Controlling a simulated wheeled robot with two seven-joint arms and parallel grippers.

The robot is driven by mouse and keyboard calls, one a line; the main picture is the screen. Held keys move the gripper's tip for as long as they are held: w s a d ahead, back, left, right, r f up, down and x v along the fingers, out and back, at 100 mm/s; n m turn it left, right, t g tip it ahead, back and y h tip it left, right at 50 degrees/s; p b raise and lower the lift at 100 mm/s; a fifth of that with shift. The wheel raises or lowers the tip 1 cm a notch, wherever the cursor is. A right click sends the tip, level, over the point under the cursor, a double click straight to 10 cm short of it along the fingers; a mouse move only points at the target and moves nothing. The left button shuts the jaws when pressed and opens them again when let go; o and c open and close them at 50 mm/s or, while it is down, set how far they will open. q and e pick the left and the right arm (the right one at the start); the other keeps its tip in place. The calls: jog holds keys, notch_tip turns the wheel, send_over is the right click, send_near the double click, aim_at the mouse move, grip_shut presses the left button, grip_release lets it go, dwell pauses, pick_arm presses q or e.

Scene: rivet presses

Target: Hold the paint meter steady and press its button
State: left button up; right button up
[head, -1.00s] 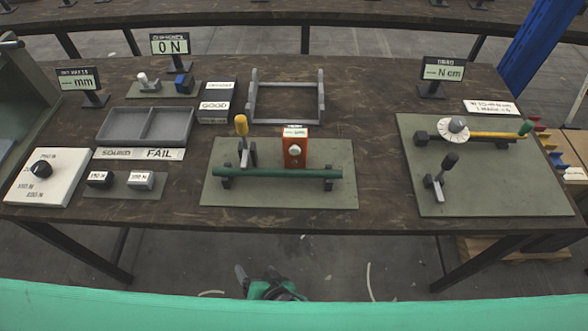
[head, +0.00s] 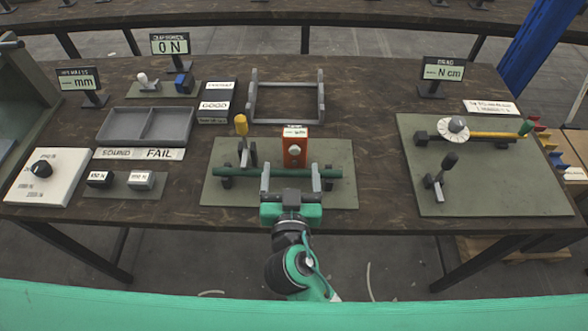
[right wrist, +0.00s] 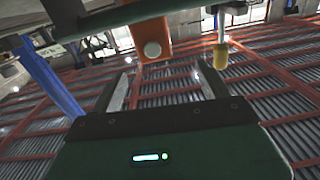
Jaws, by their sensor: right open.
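The paint meter (head: 295,147) is an orange upright block with a small display on top and a round pale button on its front. It stands behind a green bar (head: 240,172) on a grey-green plate (head: 340,197). My right gripper (head: 290,178) is open and empty, in front of the meter, with its fingers spread to either side of the meter's line and overlapping the bar in the picture. In the right wrist view, the meter (right wrist: 147,20) and its button show ahead, beyond the fingertips (right wrist: 162,82). My left gripper is not in view.
A yellow-handled clamp (head: 241,126) stands just left of the meter; it also shows in the right wrist view (right wrist: 220,55). A grey frame (head: 286,118) lies behind. A second plate (head: 500,185) with a dial is at right. Bare table lies between the plates.

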aim_at(295, 126)
jog(key=shift+h, duration=0.3)
jog(key=w, duration=1.2)
jog(key=shift+w+d+r, duration=0.25)
jog(key=shift+d, duration=0.05)
jog(key=c, duration=1)
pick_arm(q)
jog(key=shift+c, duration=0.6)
pick_arm(e)
jog(key=shift+c, duration=0.7)
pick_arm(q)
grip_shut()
